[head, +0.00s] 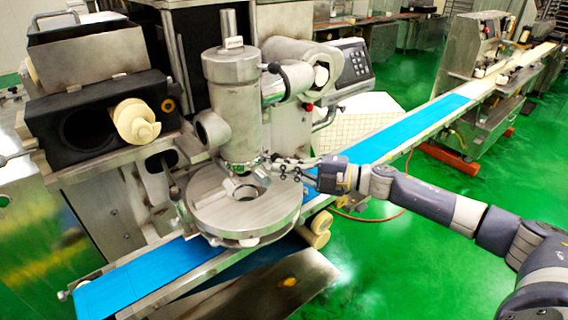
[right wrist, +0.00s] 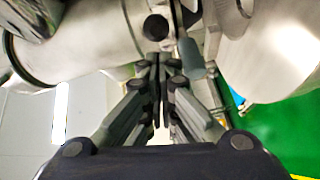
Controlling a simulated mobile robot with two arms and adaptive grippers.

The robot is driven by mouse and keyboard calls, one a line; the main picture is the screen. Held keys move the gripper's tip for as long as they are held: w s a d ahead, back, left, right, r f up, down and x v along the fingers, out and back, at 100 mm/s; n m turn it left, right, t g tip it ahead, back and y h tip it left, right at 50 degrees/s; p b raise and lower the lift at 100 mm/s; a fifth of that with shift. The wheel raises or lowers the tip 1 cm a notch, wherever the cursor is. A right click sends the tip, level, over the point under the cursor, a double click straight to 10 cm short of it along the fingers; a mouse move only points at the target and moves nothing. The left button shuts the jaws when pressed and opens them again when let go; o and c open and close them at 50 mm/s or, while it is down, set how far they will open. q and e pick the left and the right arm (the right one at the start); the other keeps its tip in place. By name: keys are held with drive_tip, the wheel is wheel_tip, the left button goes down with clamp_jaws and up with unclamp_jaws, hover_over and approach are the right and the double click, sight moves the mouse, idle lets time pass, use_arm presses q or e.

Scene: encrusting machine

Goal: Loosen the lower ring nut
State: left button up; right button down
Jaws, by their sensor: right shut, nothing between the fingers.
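The encrusting machine's upright steel cylinder (head: 232,105) stands above a round steel plate (head: 205,213). The lower ring nut (head: 238,166) appears as a band at the cylinder's bottom end, partly hard to make out. My right gripper (head: 273,161) reaches in from the right, with its fingertips close beside this band. In the right wrist view its fingers (right wrist: 158,62) are together with nothing between them. A steel cylindrical part and a dark round knob (right wrist: 156,27) lie just beyond the fingertips. Whether the fingers touch anything I cannot tell. My left gripper is not in view.
A blue conveyor belt (head: 130,290) runs under the round plate and on to the back right (head: 400,137). A black-knobbed lever (head: 274,68) and a keypad panel (head: 354,65) are above my right gripper. Green floor (head: 400,260) is open at front right.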

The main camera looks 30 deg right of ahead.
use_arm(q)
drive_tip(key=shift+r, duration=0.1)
use_arm(e)
drive_tip(key=shift+w+d, duration=0.1)
drive_tip(key=shift+w, duration=0.2)
drive_tip(key=shift+d+f, duration=0.1)
